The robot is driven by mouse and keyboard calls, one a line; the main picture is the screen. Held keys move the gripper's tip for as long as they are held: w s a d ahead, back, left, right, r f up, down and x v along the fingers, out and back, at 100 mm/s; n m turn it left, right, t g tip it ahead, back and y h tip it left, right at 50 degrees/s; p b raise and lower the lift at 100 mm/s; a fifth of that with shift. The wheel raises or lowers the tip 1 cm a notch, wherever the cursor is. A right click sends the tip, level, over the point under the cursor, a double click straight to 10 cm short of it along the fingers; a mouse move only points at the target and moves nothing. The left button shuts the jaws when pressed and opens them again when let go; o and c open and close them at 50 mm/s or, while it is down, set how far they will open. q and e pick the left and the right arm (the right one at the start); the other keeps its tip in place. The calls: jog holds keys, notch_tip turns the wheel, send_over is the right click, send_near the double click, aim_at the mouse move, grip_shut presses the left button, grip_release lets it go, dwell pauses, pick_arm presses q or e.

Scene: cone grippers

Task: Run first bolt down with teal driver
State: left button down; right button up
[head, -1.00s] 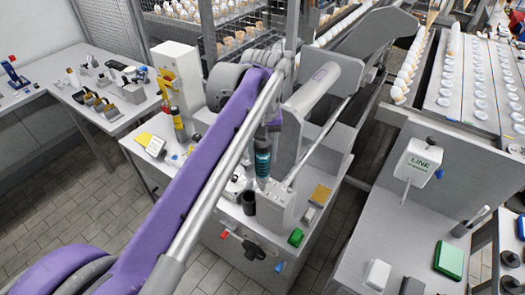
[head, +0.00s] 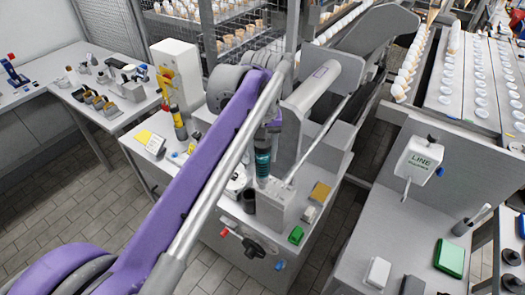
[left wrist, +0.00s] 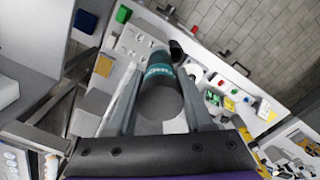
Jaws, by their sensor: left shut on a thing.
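The teal driver (head: 263,157) stands roughly upright over the grey block (head: 278,212) on the machine bench. My left gripper (left wrist: 160,78) is shut on the driver, with a finger on each side of its dark and teal body, as the left wrist view shows. In that view the driver (left wrist: 168,74) points away from the camera, beside the block's pale top with small dark marks (left wrist: 135,44). The driver's tip and the first bolt are hidden or too small to make out, so I cannot tell whether they touch. My right gripper is in neither view.
A black cup (head: 249,201) stands close left of the block. A green box (head: 296,235) and a yellow pad (head: 321,192) lie to its right. A grey machine column (head: 290,150) rises close behind. A separate bench (head: 345,255) stands at right.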

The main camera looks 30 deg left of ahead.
pick_arm(q)
jog(key=shift+f, duration=0.4)
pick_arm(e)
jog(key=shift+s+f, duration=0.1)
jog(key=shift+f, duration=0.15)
pick_arm(q)
jog(key=shift+f, duration=0.15)
dwell(0.9)
jog(key=shift+r, duration=0.3)
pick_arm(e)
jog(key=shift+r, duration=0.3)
pick_arm(q)
jog(key=shift+r, duration=0.2)
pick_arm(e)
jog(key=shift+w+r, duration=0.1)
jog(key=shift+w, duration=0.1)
